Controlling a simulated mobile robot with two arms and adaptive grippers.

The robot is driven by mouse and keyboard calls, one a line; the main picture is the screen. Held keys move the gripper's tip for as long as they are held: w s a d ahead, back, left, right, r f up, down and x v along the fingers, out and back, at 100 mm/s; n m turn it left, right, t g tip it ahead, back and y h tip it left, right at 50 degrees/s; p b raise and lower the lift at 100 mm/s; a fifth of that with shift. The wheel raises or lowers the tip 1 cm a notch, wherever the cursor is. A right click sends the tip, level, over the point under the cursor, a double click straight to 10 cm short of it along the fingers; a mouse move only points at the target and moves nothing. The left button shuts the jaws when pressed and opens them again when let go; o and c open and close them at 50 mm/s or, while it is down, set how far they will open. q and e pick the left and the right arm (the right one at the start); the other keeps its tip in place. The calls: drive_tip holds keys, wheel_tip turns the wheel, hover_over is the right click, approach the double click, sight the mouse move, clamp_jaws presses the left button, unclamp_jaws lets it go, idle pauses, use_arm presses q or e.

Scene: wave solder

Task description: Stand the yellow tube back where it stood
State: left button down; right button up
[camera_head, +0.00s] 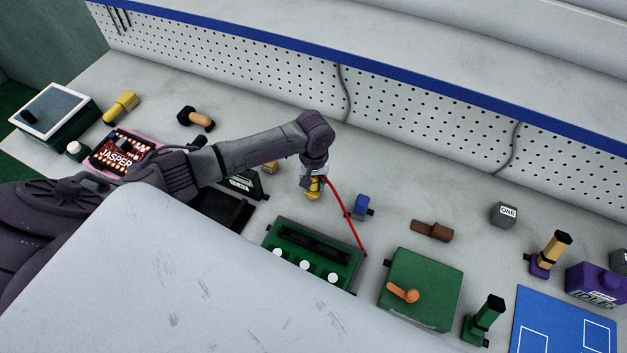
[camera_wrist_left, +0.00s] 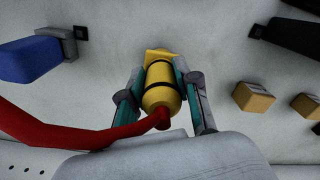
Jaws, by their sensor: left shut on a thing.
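The yellow tube (camera_wrist_left: 161,87), a short cylinder with a black band, is between the fingers of my left gripper (camera_wrist_left: 163,98). A red cord (camera_wrist_left: 70,135) runs from its near end. In the head view the left gripper (camera_head: 313,183) points down above the worktop, shut on the yellow tube (camera_head: 313,189), which is partly hidden by the fingers. The red cord (camera_head: 345,213) trails to the right, towards the green box. Whether the tube touches the worktop I cannot tell. My right gripper is not in view.
A blue block (camera_head: 361,206) sits close right of the gripper, a green fixture (camera_head: 275,234) in front. A green box (camera_head: 421,286) with an orange handle, brown block (camera_head: 431,231) and grey block (camera_head: 503,214) stand further right. Another yellow piece (camera_head: 122,107) lies left. The perforated back wall (camera_head: 430,135) rises behind.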

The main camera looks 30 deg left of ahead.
use_arm(q)
drive_tip(key=shift+f, duration=0.45)
idle(0.5)
drive_tip(key=c, duration=0.7)
unclamp_jaws()
drive_tip(key=shift+c, duration=0.2)
wheel_tip(320, 180, up, 12)
